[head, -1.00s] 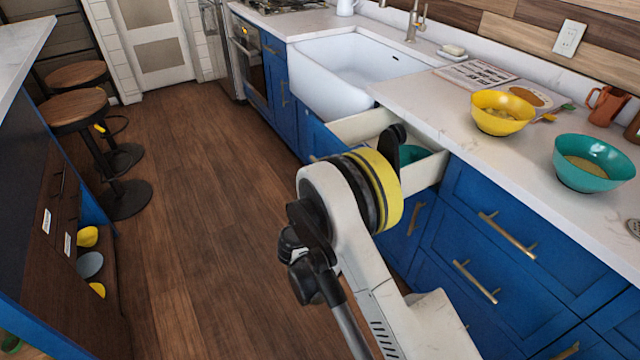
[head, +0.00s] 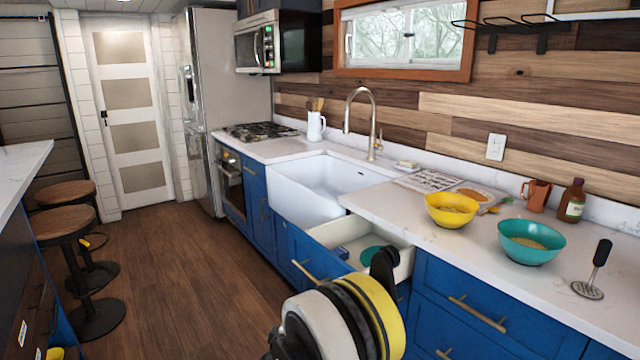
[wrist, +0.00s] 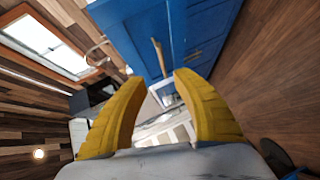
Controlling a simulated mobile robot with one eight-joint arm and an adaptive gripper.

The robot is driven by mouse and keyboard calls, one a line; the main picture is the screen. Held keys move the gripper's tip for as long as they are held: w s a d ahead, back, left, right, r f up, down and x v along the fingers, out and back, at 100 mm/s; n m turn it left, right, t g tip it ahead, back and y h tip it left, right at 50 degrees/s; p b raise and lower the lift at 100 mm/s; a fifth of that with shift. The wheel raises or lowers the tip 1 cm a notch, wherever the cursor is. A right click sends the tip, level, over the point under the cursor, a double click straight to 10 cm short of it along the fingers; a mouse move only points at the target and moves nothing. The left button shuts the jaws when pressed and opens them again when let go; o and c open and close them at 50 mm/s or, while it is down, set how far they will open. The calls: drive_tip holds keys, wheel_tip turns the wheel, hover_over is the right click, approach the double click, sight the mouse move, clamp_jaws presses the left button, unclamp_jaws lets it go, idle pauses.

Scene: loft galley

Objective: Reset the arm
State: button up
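My arm (head: 345,318) shows at the bottom middle of the head view, in front of the pulled-out drawer. My gripper (wrist: 152,82) shows in the wrist view with its two yellow fingers apart and nothing between them. In the head view its fingers cannot be made out. The wrist view looks out sideways over blue cabinet fronts (wrist: 185,35), the wood floor (wrist: 270,75) and the window (wrist: 45,40).
An open drawer (head: 400,262) juts out below the counter, holding a teal item (head: 375,254). Stools (head: 65,225) stand left; the floor (head: 200,270) between is clear.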

drive_tip(key=s+d+r+m+g, duration=0.2)
drive_tip(key=s+d+r+m, duration=0.15)
drive_tip(key=d+r, duration=0.5)
drive_tip(key=s+d+r+m+g, duration=0.3)
drive_tip(key=s+d+r, duration=0.2)
drive_tip(key=d+r, duration=0.3)
drive_tip(key=s+d+m+g+y, duration=0.1)
drive_tip(key=s+d+m, duration=0.2)
drive_tip(key=s, duration=1.1)
drive_tip(key=s+d+m+g+y, duration=0.2)
drive_tip(key=s+d+m, duration=0.2)
drive_tip(key=s, duration=1)
drive_tip(key=shift+d, duration=0.15)
